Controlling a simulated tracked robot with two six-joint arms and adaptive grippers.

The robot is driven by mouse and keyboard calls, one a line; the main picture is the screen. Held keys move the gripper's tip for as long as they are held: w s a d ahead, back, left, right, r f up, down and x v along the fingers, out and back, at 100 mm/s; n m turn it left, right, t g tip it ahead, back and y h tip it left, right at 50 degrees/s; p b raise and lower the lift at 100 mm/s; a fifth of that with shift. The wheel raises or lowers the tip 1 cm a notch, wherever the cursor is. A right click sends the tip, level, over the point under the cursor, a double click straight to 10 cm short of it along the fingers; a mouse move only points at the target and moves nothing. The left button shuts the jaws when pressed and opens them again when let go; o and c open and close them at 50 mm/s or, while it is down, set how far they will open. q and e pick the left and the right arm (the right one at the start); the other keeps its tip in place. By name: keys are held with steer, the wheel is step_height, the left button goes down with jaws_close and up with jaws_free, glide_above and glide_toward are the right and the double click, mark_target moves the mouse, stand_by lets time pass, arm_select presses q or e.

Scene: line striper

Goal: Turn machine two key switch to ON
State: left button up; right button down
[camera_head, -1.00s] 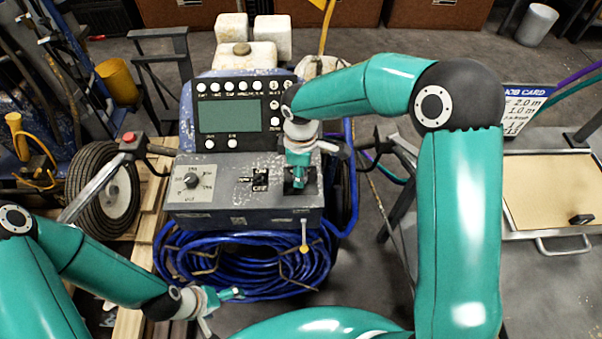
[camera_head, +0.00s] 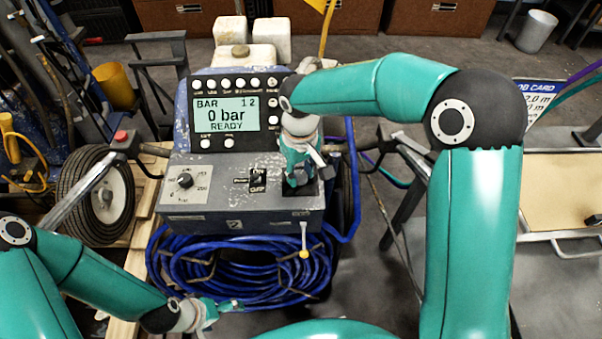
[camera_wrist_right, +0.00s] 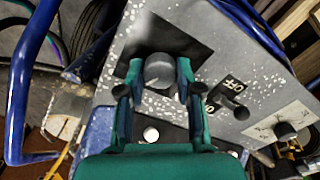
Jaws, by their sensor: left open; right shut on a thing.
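The line striper (camera_head: 235,223) marked 2 stands in the middle of the head view. Its display (camera_head: 226,112) is lit and reads "0 bar READY". The key switch, a round grey knob on a dark plate, shows in the right wrist view (camera_wrist_right: 159,70). My right gripper (camera_head: 297,178) comes down on the right of the control panel and hides the switch in the head view. In the right wrist view its fingers (camera_wrist_right: 160,82) are closed around the knob. My left gripper (camera_head: 222,305) is open and empty, in front of the hose coil.
A pressure dial (camera_head: 185,181) and a toggle switch (camera_head: 258,181) marked OFF sit left of my right gripper. A blue hose coil (camera_head: 230,270) hangs below the panel. A table with a tan board (camera_head: 560,190) stands at the right.

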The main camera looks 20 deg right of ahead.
mark_target(301, 175)
steer(key=shift+r+m, duration=0.1)
steer(key=shift+m, duration=0.2)
steer(key=c, duration=0.8)
jaws_free()
steer(key=shift+o, duration=0.2)
step_height(301, 175, up, 12)
stand_by(0.4)
